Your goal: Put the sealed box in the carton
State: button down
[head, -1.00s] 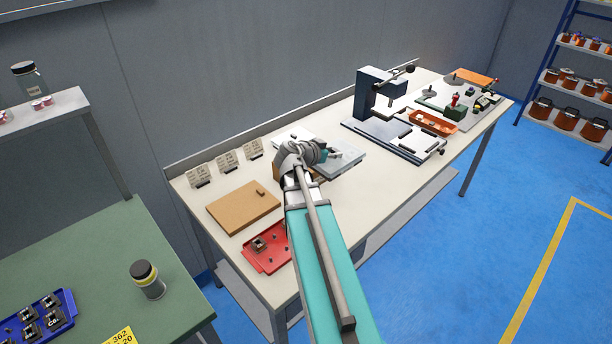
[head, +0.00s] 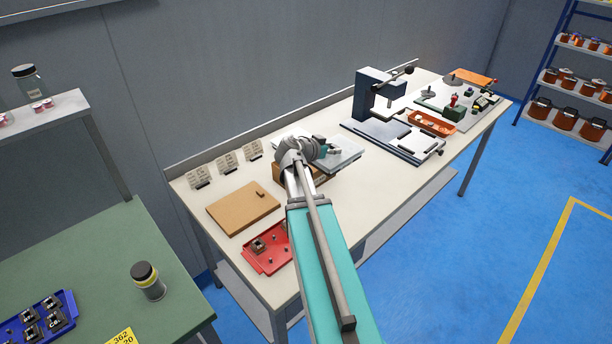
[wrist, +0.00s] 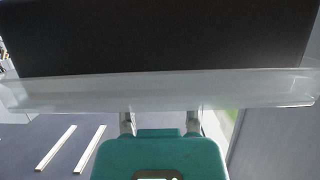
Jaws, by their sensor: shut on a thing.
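The sealed box, a flat pale grey slab (head: 345,160), is held by my gripper (head: 333,150) above the bench, near its back middle. In the wrist view it fills the top as a dark face with a translucent pale edge (wrist: 160,90). My two fingers (wrist: 160,120) reach up to that edge and are shut on it. A brown cardboard carton (head: 322,174) stands on the bench below the box, largely hidden by the box and my arm. I cannot tell whether the box touches the carton.
A brown board (head: 240,207) and a red tray (head: 265,250) with small parts lie left of my arm. Several label cards (head: 227,163) stand at the back edge. A dark blue press (head: 372,95) and an orange bin (head: 433,122) stand to the right.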

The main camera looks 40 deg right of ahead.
jog(key=w+a+f+b, duration=0.1)
jog(key=w+f+b, duration=0.8)
jog(key=w, duration=0.4)
jog(key=shift+a, duration=0.25)
jog(key=shift+w+f+b, duration=0.25)
jog(key=shift+f+b, duration=0.75)
jog(key=shift+w+f+b, duration=0.2)
jog(key=shift+f+b, duration=0.8)
jog(key=shift+f+b, duration=0.6)
jog(key=shift+f, duration=0.05)
